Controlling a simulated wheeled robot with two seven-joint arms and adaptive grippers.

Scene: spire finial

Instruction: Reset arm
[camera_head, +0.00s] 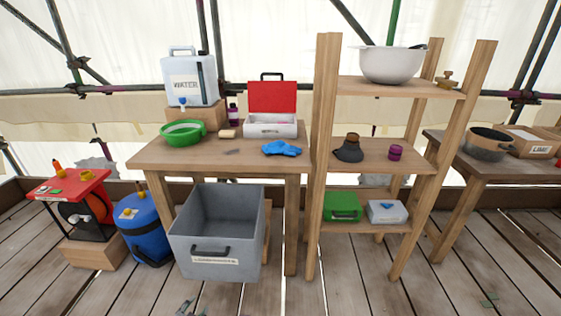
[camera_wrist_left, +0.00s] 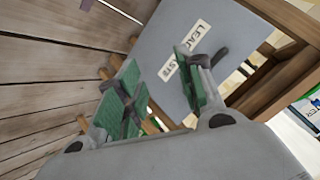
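My left gripper (camera_wrist_left: 160,82) fills the lower middle of the left wrist view. Its two green-padded fingers stand apart with nothing between them. Behind them is the grey bin (camera_wrist_left: 215,25) with its white label and dark handle.
A wooden table (camera_head: 150,156) holds a water container (camera_head: 190,85), green bowl (camera_head: 183,133), red-lidded box (camera_head: 272,100) and blue gloves (camera_head: 281,148). A wooden shelf (camera_head: 326,150) stands to its right. A blue drum (camera_head: 146,230) stands left of the bin. Floorboards (camera_head: 400,295) at front right look clear.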

